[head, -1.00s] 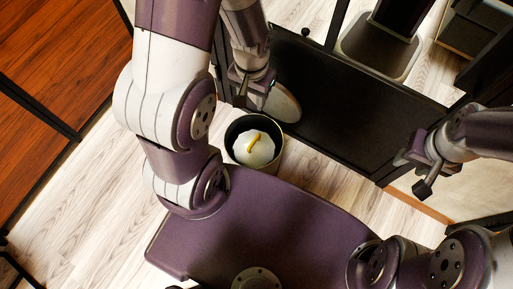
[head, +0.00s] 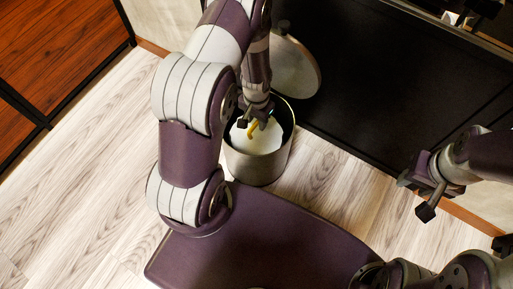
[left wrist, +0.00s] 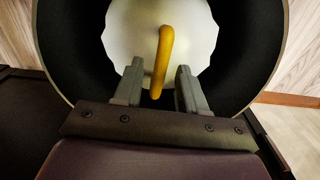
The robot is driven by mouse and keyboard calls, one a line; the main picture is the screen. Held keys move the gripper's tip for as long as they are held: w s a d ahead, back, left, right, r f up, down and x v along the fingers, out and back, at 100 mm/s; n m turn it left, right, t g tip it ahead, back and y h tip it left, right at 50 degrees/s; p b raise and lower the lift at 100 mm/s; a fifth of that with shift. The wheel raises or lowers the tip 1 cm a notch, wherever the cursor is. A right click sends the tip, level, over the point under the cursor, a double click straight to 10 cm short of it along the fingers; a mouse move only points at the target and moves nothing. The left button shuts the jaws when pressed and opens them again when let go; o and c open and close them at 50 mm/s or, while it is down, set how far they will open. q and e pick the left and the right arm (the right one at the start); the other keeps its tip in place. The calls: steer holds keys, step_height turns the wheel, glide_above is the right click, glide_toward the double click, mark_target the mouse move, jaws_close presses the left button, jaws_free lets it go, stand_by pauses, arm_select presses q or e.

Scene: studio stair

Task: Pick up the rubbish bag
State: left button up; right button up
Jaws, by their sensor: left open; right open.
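The rubbish bag (head: 243,137) is white with a yellow handle loop (head: 254,130) and sits inside a round metal bin (head: 258,166). In the left wrist view the bag (left wrist: 196,38) fills the middle of the dark bin. My left gripper (head: 257,119) points down over the bin's opening. In the left wrist view its two fingers (left wrist: 158,88) are apart, with the yellow handle (left wrist: 164,55) showing between them. I cannot tell whether they touch it. My right gripper (head: 428,193) is open and empty, off to the right, away from the bin.
The bin's round lid (head: 296,68) stands raised behind it. A large black panel (head: 365,80) rises behind the bin. Wooden doors (head: 70,50) are at the upper left. The pale wood floor (head: 80,190) on the left is clear.

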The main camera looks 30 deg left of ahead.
arm_select(q)
step_height(320, 180, down, 2)
steer(key=shift+f+b, duration=0.25)
steer(key=shift+b, duration=0.05)
steer(key=shift+r, duration=0.15)
jaws_close()
stand_by(0.9)
